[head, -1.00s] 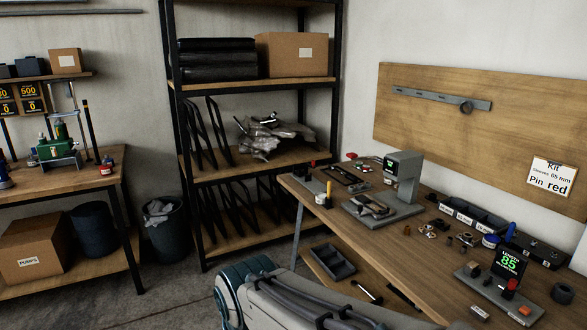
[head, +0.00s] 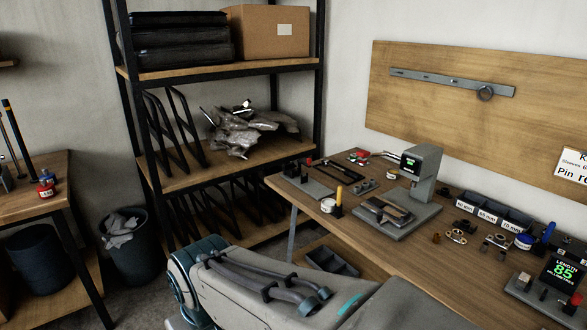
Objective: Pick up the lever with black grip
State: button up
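I cannot clearly make out a loose lever with a black grip. A slim rod with a black upper part (head: 13,135) rises, slightly tilted, at the left edge over the left bench; whether it is the lever I cannot tell. My arm crosses the bottom middle and covers part of the lower shelf under the right workbench. My gripper is out of view.
The right workbench (head: 385,258) holds a grey press (head: 421,170), small parts and a display reading 85 (head: 564,271). A dark tray (head: 332,261) sits below it. A bin (head: 132,255) stands between the left bench (head: 32,210) and the shelving rack (head: 135,130).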

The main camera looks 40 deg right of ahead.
aim_at(325, 163)
jog(key=z, duration=1.55)
jog(key=i, duration=0.25)
jog(key=u, duration=0.8)
jog(key=i, duration=2.35)
jog(key=z, duration=1.35)
jog(key=i, duration=0.4)
jog(key=z, duration=0.3)
